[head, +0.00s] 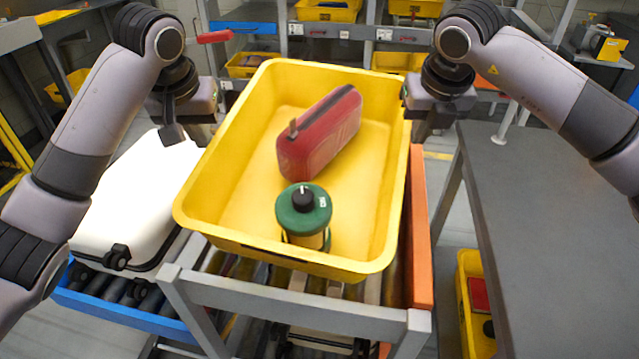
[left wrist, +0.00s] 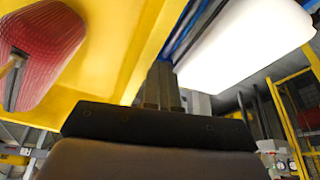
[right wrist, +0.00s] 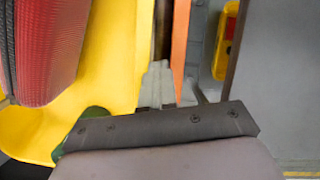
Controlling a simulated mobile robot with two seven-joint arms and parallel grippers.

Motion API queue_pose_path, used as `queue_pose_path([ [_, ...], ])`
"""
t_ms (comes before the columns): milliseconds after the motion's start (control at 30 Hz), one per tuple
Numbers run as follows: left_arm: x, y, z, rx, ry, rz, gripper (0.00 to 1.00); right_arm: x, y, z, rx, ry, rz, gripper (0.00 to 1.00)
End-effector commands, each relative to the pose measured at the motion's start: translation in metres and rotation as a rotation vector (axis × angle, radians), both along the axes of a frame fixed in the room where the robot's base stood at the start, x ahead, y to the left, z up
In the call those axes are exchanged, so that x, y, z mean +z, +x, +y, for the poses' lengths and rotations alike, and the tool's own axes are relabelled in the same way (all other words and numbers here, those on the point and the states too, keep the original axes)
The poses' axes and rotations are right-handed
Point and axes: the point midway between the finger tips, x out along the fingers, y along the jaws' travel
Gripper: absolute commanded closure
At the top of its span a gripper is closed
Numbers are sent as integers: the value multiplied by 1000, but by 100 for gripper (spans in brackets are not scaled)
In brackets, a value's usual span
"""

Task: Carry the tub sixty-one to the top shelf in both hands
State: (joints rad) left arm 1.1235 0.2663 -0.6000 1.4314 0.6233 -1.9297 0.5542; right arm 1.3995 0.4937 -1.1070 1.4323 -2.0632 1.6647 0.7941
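A yellow tub (head: 190,215) stands in the middle of the head view, over a grey-framed roller conveyor (head: 290,300). I cannot tell whether it rests on the rollers, and I see no number on it. It holds a red case (head: 320,135) and a green-topped canister (head: 303,212). My left gripper (head: 200,132) is outside the tub's left wall; its fingers (left wrist: 162,88) look closed together beside the wall. My right gripper (head: 422,130) is outside the right wall; its fingers (right wrist: 158,85) also look closed together. Whether either touches the tub is unclear.
A white case (head: 135,200) lies on blue-edged rollers at the left. An orange board (head: 419,230) runs along the tub's right side. A grey table (head: 560,240) fills the right. Shelves with yellow tubs (head: 328,10) stand behind.

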Motion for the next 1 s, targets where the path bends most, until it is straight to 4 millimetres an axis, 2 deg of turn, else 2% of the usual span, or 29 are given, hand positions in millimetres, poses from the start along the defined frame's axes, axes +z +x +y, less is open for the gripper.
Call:
queue_pose_path([
  [200,-1,-2,15,-8,15,3,100,4,0,-18,-4,-6,-9,100],
  [267,-1,-3,19,-10,19,5,80,4,0,-22,-6,-7,-10,100],
  [300,-1,-3,20,-11,21,6,74,4,-1,-24,-6,-8,-11,100],
  [567,-2,-4,23,-11,24,8,74,4,-1,-27,-9,-11,-10,100],
  [600,-2,-4,23,-11,24,9,74,3,-1,-27,-9,-11,-10,94],
  [667,-2,-4,23,-10,23,9,74,3,-1,-27,-9,-12,-10,74],
  [1000,0,-4,23,-9,24,9,74,3,-1,-28,-11,-13,-9,74],
])
